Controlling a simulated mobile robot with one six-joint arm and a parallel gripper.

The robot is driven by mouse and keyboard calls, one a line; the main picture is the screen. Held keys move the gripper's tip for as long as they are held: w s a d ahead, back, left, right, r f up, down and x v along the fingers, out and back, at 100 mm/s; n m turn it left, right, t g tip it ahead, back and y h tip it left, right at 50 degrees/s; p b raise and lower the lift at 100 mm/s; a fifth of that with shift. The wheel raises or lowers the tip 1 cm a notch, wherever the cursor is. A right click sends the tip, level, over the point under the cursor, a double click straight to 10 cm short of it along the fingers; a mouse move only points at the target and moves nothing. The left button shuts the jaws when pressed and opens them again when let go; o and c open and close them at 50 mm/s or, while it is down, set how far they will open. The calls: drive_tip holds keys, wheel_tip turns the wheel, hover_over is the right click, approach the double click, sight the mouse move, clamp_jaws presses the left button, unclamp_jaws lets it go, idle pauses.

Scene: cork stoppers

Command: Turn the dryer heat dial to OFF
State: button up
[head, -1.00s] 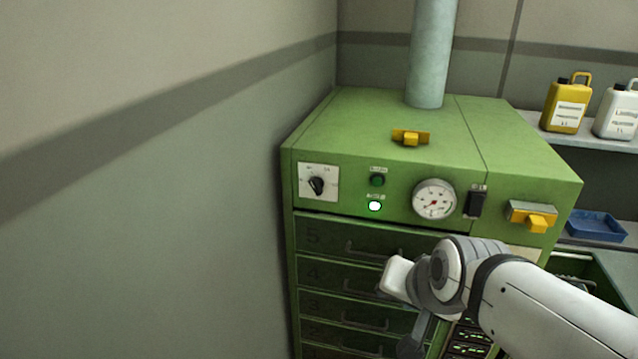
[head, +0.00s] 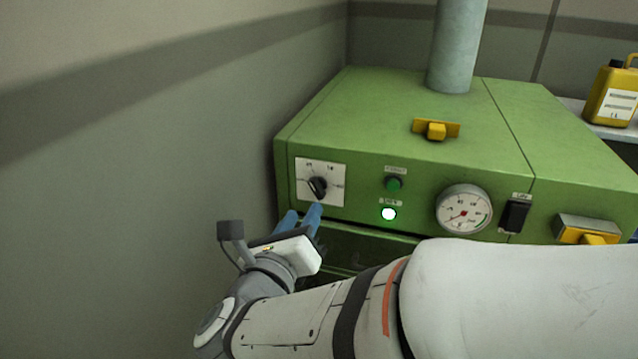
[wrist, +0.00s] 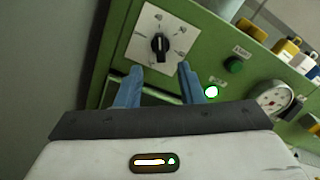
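The heat dial (head: 318,187) is a black knob on a white square plate (head: 335,170) at the left of the green dryer's front. In the wrist view the dial (wrist: 160,46) stands beyond the fingertips, about midway between them. The plate's markings are too small to read. My gripper (head: 302,215) has blue fingers and is just below the plate in the head view. In the wrist view my gripper (wrist: 162,78) is open, with its fingers apart and nothing between them. The fingers appear clear of the knob.
The green dryer (head: 380,105) has a green button (head: 394,184), a lit lamp (head: 389,214), a round gauge (head: 464,209) and a black switch (head: 514,215) right of the dial. A grey wall (head: 150,200) is close on the left. A yellow can (head: 612,95) stands at right.

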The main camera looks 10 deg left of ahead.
sight(316, 192)
drive_tip(key=shift+w+d+p, duration=0.15)
drive_tip(key=shift+w+p, duration=0.55)
drive_tip(key=shift+w, duration=1.15)
drive_tip(key=shift+w+d+p, duration=0.15)
drive_tip(key=shift+w+p, duration=0.5)
drive_tip(key=shift+w, duration=1.15)
drive_tip(key=c, duration=0.7)
